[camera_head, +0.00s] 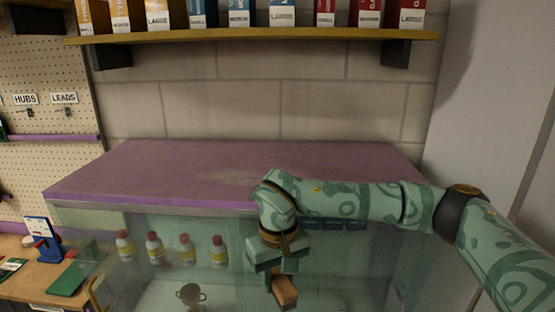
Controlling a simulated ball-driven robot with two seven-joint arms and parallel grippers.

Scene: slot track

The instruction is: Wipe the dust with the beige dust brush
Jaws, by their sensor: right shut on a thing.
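My right arm comes in from the right, and my right gripper (274,272) points down in front of the glass cabinet's front. It is shut on the beige dust brush (286,291), a small tan block below the fingers. A pale dusty patch (232,177) shows on the cabinet's purple top (150,165), behind and above the gripper, near the middle. The brush is apart from that patch. My left gripper is not in view.
Behind the glass stand several white bottles with yellow labels (154,248) and a small trophy cup (190,294). A wall shelf (250,36) with several boxes hangs above. A wooden bench (30,280) stands at the left. The purple top is free of objects.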

